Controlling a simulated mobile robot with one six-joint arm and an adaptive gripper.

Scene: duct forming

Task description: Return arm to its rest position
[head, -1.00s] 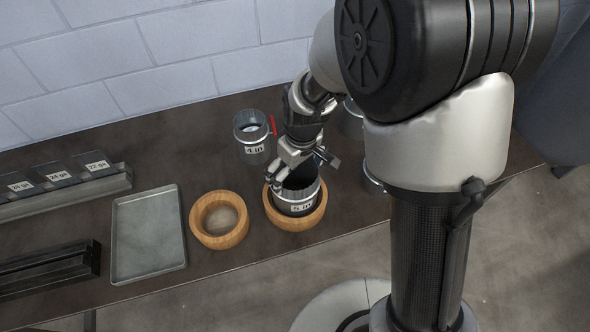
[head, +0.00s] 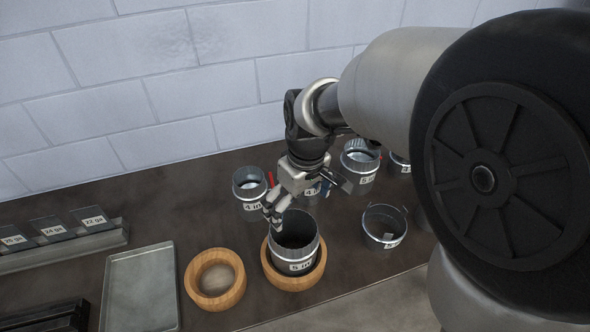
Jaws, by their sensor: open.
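My gripper (head: 277,207) is open and empty. Its fingers are just above and behind the rim of the 5 in duct (head: 293,242), apart from it as far as I can see. The 5 in duct is a grey metal cylinder standing upright in a round wooden ring (head: 290,281). My arm reaches in from the right and hides part of the table and wall.
An empty wooden ring (head: 215,301) and a metal tray (head: 139,290) lie to the left. A 4 in duct (head: 250,190) stands close behind the gripper. More ducts (head: 359,166) (head: 384,228) stand to the right. A rack holds gauge-labelled plates (head: 88,218).

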